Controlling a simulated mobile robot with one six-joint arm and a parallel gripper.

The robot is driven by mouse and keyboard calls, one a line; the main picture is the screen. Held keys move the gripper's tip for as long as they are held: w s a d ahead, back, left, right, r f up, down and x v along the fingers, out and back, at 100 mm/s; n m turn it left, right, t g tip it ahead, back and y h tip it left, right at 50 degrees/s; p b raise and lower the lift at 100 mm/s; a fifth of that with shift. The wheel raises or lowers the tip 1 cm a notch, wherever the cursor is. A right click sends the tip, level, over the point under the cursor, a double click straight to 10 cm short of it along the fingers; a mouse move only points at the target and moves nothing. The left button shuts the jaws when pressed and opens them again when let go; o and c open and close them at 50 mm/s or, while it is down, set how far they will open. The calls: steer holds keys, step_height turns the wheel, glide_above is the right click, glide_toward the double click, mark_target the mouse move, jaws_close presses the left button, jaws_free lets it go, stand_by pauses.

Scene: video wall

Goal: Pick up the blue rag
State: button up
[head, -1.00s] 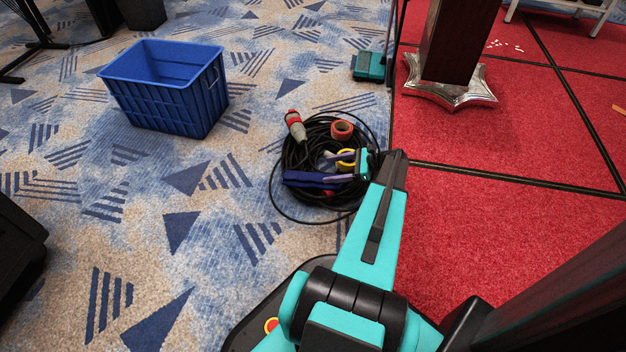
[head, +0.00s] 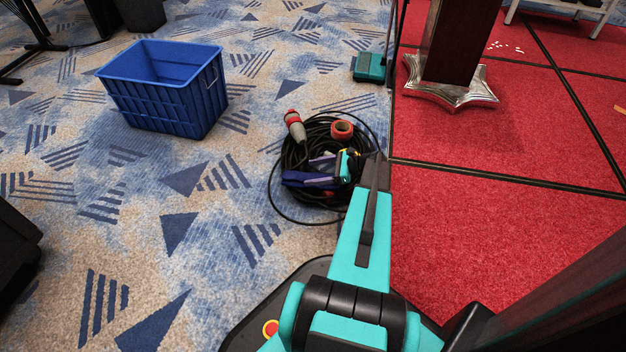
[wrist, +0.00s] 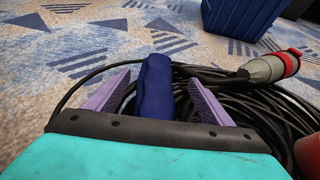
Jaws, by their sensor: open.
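The blue rag (head: 300,179) lies on a coil of black cable (head: 290,155) on the carpet. In the wrist view the rag (wrist: 155,88) is a dark blue roll, and it stands between the two purple fingers of my gripper (wrist: 157,98), nearer the left finger. My gripper (head: 322,171) is open, with a gap visible between the rag and the right finger. The rag's near end is hidden behind the gripper body in the wrist view. In the head view the gripper covers part of the coil.
A blue crate (head: 165,100) stands at the left. A teal floor tool (head: 369,67) and a metal-footed post (head: 450,90) stand beyond. Carpet left of the coil is clear.

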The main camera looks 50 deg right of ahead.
mark_target(298, 175)
steer(key=b+x, duration=0.2)
steer(key=x, duration=0.1)
steer(key=shift+f+b, duration=0.1)
steer(key=shift+b, duration=0.25)
steer(key=shift+b+x, duration=0.5)
steer(key=shift+x, duration=0.55)
steer(key=c, duration=1.2)
